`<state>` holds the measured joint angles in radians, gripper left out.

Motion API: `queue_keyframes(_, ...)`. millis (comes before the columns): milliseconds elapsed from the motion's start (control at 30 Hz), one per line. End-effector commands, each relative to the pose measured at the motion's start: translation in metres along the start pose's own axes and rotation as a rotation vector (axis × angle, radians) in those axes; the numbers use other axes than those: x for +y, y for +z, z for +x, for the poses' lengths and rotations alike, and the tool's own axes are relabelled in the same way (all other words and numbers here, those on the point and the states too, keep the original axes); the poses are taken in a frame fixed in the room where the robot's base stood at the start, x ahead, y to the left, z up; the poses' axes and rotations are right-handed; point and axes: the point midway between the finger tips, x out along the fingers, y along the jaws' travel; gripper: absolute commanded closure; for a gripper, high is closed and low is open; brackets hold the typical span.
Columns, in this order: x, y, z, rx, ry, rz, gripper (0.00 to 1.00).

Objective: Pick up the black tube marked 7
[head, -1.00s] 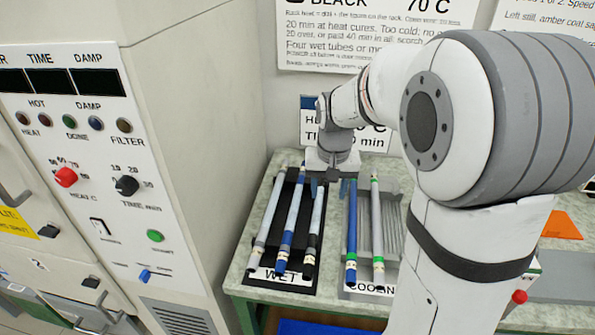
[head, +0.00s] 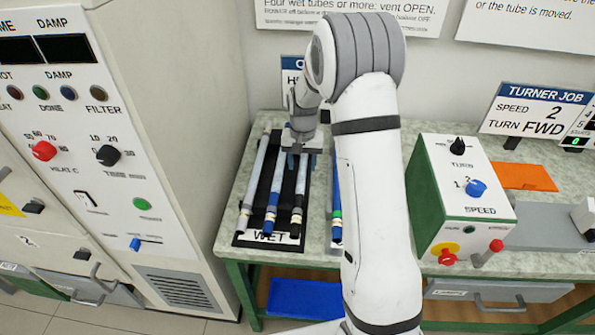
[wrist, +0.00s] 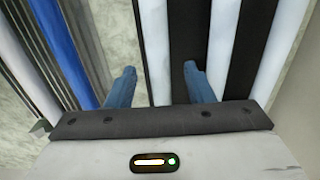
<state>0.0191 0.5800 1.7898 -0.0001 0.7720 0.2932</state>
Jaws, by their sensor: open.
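Three pale tubes lie side by side on the black WET rack (head: 240,240). The right one is the black-ended tube (head: 297,214); its number is too small to read. My gripper (head: 300,161) is open above the far part of this tube. In the wrist view my gripper (wrist: 162,82) has its blue fingers apart, with a pale tube (wrist: 154,45) running between them, apparently this right one. I cannot tell how far above it the fingertips are. The blue-ended tube (head: 270,215) lies to its left.
Right of the WET rack is the cooling rack, mostly hidden by my arm, with a blue tube (head: 337,190). A turner box (head: 465,190) stands farther right. A tall control cabinet (head: 150,100) borders the left. A wall is behind.

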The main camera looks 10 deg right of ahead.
Motion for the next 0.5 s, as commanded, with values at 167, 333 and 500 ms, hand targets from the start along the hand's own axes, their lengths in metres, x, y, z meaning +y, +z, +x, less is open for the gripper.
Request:
queue_keyframes(167, -0.0002, 0.0003, 0.0147, 0.0, 0.0, -0.001, 0.52)
queue_keyframes(333, 0.0, 0.0002, 0.0154, 0.0, 0.0, 0.0, 0.52)
queue_keyframes(500, 0.0002, 0.0002, 0.0153, 0.0, 0.0, 0.0, 0.63)
